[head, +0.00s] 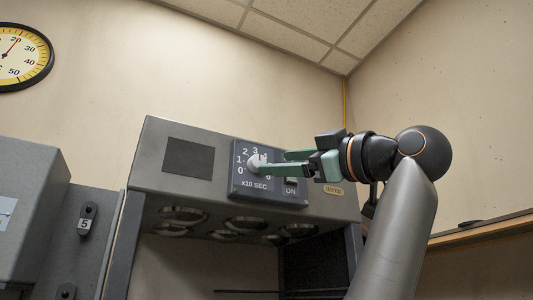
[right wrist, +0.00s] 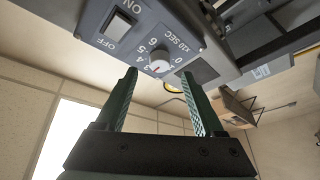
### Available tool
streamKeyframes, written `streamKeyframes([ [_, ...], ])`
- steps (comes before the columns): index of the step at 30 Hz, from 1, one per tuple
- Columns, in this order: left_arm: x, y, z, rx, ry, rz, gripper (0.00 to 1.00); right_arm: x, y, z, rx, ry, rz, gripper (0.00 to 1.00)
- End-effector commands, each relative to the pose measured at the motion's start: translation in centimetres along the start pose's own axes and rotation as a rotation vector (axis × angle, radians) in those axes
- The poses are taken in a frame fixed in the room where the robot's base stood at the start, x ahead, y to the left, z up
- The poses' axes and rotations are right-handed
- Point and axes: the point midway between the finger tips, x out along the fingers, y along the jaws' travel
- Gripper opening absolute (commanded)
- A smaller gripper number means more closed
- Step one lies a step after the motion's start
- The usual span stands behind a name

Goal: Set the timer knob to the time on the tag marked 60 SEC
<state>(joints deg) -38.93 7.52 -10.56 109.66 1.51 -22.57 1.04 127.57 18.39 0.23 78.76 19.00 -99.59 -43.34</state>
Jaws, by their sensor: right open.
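The timer knob (head: 254,164) is a pale round dial on a dark panel (head: 240,187) marked x10 SEC, with numbers around it. It also shows in the right wrist view (right wrist: 160,60), with a small red mark; the number it points at is unclear. My right gripper (head: 273,162) is open, its green fingers reaching left across the panel and hiding some numbers. In the right wrist view the knob appears between and beyond the open fingertips (right wrist: 162,75); contact cannot be told. No tag reading 60 SEC is visible. My left gripper is not in view.
An ON/OFF rocker switch (right wrist: 118,27) is beside the knob. The panel is on a grey machine housing (head: 158,150) with round fittings underneath.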

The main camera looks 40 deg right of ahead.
Motion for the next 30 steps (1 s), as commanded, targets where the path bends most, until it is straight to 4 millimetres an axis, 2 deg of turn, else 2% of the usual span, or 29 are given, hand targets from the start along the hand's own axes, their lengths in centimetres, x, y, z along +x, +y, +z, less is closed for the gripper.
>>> streamKeyframes([
  [1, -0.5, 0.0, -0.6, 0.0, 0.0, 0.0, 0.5, 1.2, 0.1, -0.2, 0.0, -0.002, -0.004, 0.7],
  [3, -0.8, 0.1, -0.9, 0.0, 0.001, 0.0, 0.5, 2.3, 0.1, -0.1, 0.0, -0.003, -0.003, 0.7],
  [9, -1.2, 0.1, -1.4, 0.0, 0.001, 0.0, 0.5, 4.2, 0.1, -0.1, 0.0, 0.0, -0.001, 0.7],
  [20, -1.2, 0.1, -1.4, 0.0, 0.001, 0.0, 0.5, 4.6, 0.0, 0.0, -0.001, 0.0, 0.0, 0.69],
  [30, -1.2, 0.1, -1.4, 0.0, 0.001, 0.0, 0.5, 4.5, 0.0, 0.0, -0.001, 0.0, 0.0, 0.31],
])
